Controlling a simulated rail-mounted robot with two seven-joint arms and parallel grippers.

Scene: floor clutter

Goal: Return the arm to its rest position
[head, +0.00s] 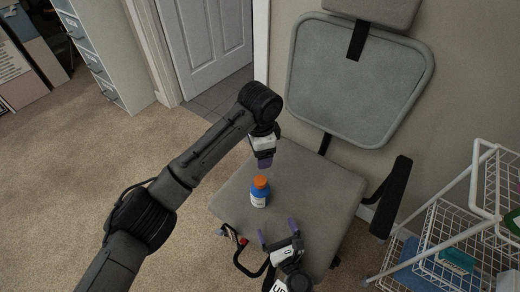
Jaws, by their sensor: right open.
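My right gripper (278,230) is at the bottom middle, above the front part of the grey chair seat (325,200). Its two purple fingertips are spread apart with nothing between them. My left arm comes in from the lower left, and its gripper (264,161) hangs above the back left of the seat. That gripper is seen from the side, so the gap between its fingers is hidden. A small blue and white bottle with an orange cap (260,192) stands upright on the seat, apart from both grippers.
The chair's backrest (355,80) is against the wall, with a black armrest (391,197) at right. A white wire rack (445,235) with items stands at far right. A filing cabinet (110,50) and a white door (205,40) are behind. The carpet (60,190) at left is clear.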

